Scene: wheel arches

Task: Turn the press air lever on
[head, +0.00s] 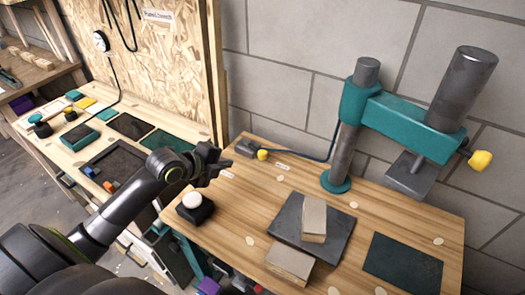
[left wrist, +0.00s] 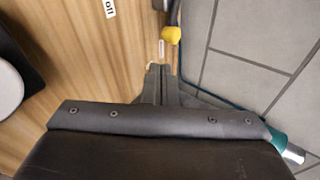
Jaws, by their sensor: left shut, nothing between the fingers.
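The air lever's yellow knob (head: 262,154) sits at the end of a dark grey block (head: 246,146) at the back left of the wooden bench, near the wall. The knob also shows at the top of the left wrist view (left wrist: 172,35). A label reading "off" (left wrist: 110,8) lies on the wood to its left there. Another small label (left wrist: 161,48), too small to read, lies closer to the knob. My left gripper (head: 228,163) is shut and empty, above the bench, just left of the knob in the head view and apart from it. Its fingers show in the left wrist view (left wrist: 160,70).
A teal press (head: 400,120) stands at the back right, with another yellow knob (head: 480,160). A dark plate (head: 345,238) bears a block (head: 314,216); another block (head: 289,262) lies at its front. A white button (head: 191,200) stands near my left forearm. The wall (head: 295,60) is close behind.

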